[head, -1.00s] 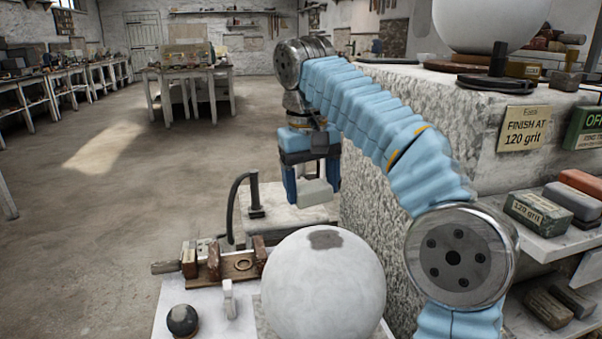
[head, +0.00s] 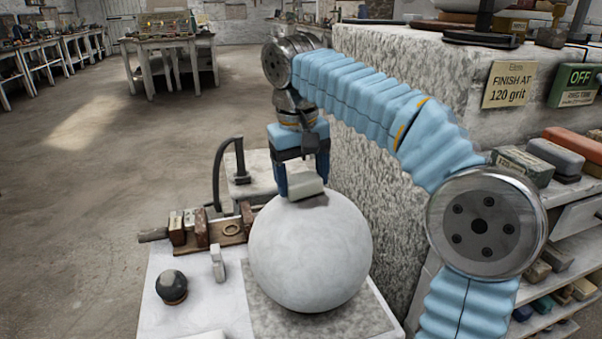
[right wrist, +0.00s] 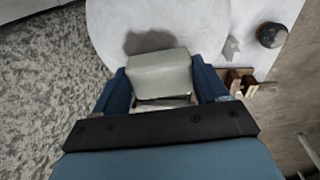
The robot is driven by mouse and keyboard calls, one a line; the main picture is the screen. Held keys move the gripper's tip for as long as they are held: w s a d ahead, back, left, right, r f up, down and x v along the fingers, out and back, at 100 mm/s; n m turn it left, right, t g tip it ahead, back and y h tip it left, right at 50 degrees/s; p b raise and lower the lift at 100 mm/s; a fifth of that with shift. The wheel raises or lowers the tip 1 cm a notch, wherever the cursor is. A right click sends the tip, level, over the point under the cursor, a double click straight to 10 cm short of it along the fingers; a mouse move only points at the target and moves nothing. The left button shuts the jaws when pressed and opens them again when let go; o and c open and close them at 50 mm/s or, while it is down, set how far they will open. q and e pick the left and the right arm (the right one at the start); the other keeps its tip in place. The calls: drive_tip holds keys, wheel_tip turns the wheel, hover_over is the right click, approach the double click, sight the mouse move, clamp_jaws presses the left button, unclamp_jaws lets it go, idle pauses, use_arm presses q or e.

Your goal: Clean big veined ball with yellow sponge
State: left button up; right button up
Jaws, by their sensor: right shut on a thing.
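A big pale grey ball (head: 310,255) with faint mottling rests on a speckled slab (head: 262,318). A dark grey patch (head: 316,201) marks its top; the patch also shows in the right wrist view (right wrist: 140,42). My right gripper (head: 303,184) is shut on a pale cream-grey block (head: 306,188), likely the sponge, though it hardly looks yellow. The block is at the ball's top, over or beside the patch, hiding part of it. I cannot tell whether it touches the ball. In the right wrist view the block (right wrist: 160,75) sits between both blue fingers. My left gripper is out of view.
A small dark ball (head: 172,287) and a pale upright piece (head: 217,262) stand left of the big ball. Behind them are a wooden fixture (head: 228,232) and a curved black hose (head: 217,178). A rough stone block (head: 400,110) and shelves close off the right.

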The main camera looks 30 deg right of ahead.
drive_tip(key=shift+f, duration=0.35)
idle(0.3)
drive_tip(key=shift+a+r, duration=0.1)
drive_tip(key=shift+a, duration=0.3)
drive_tip(key=shift+a+f, duration=0.2)
drive_tip(key=shift+a, duration=0.4)
drive_tip(key=shift+s+d+r+p, duration=0.15)
drive_tip(key=shift+d+p, duration=0.25)
drive_tip(key=shift+d, duration=0.65)
drive_tip(key=shift+s+d+r+p, duration=0.15)
drive_tip(key=shift+d+p, duration=0.25)
drive_tip(key=shift+d, duration=0.65)
drive_tip(key=shift+w+f, duration=0.1)
